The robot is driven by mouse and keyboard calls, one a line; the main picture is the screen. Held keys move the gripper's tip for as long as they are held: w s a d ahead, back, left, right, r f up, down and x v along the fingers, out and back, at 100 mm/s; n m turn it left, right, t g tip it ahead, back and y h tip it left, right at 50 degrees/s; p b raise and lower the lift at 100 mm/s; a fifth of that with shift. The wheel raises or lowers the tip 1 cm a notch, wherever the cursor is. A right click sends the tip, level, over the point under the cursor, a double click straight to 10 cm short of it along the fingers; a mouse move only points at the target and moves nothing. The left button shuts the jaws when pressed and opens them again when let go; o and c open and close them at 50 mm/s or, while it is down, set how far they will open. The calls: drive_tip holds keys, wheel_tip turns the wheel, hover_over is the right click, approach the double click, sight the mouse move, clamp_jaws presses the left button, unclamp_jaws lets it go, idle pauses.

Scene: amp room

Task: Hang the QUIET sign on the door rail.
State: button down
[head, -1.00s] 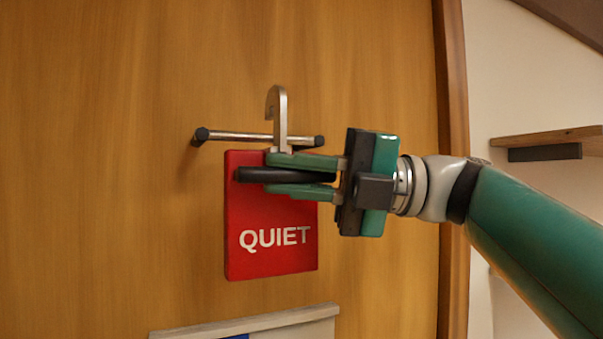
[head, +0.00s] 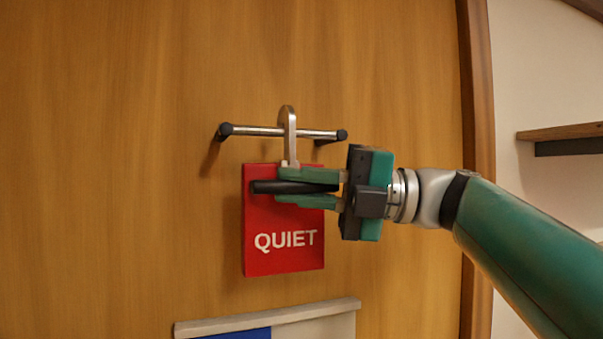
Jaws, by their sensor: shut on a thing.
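The red QUIET sign (head: 284,262) hangs upright from my gripper in front of the wooden door. My gripper (head: 290,187) comes in from the right and is shut on the sign's black grip bar (head: 295,187). The sign's metal hook (head: 289,122) rises above the gripper and crosses in front of the door rail (head: 257,130), right of its middle. The hook's top shows a little above the rail. I cannot tell whether the hook touches the rail or goes over it. The rail is a short metal bar with black ends.
A blue and pale panel with a grey top edge (head: 270,318) is on the door below the sign. The brown door frame (head: 478,120) stands to the right. A wooden shelf (head: 562,132) is on the wall beyond it. The door left of the rail is clear.

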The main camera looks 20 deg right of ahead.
drive_tip(key=shift+f, duration=0.35)
drive_tip(key=c, duration=1.3)
unclamp_jaws()
drive_tip(key=v, duration=1.3)
drive_tip(key=shift+d, duration=0.35)
drive_tip(key=shift+s, duration=0.2)
